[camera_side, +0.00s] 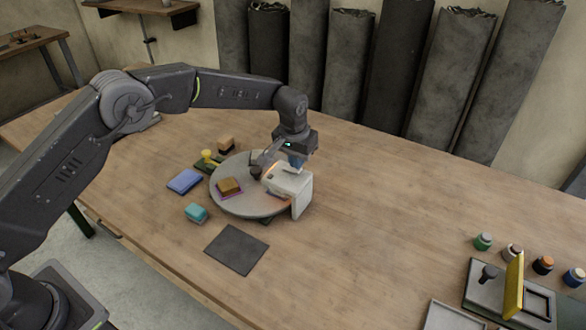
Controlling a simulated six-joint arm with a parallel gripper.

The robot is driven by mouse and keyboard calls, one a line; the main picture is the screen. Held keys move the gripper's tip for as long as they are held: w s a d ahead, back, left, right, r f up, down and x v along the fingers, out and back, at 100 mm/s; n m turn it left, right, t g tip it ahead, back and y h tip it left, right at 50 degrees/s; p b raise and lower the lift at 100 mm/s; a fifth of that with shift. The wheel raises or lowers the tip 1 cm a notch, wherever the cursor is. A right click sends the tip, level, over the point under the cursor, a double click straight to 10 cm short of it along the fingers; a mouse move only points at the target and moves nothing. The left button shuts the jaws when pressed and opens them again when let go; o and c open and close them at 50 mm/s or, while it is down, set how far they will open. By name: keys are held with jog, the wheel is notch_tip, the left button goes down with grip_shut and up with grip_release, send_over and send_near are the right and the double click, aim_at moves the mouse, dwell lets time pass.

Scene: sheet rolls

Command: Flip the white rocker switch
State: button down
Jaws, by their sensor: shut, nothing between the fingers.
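A white box-like housing (295,184) stands at the right edge of a round grey disc (235,200). I cannot make out the white rocker switch as a separate part; at this size it may be on the housing or hidden by my gripper. My gripper (257,172) is shut and empty, low over the disc at the left end of the housing. I cannot tell whether its fingertips touch anything.
On the disc lies a brown block (229,186). Around it are a blue pad (185,181), a teal block (196,213), a yellow-knobbed item (208,158) and a dark square sheet (236,249). Several jars and a yellow-handled device (514,286) stand at right. The table's middle right is clear.

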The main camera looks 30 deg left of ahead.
jog(key=shift+f, duration=0.6)
dwell(0.3)
jog(key=shift+r, duration=3.55)
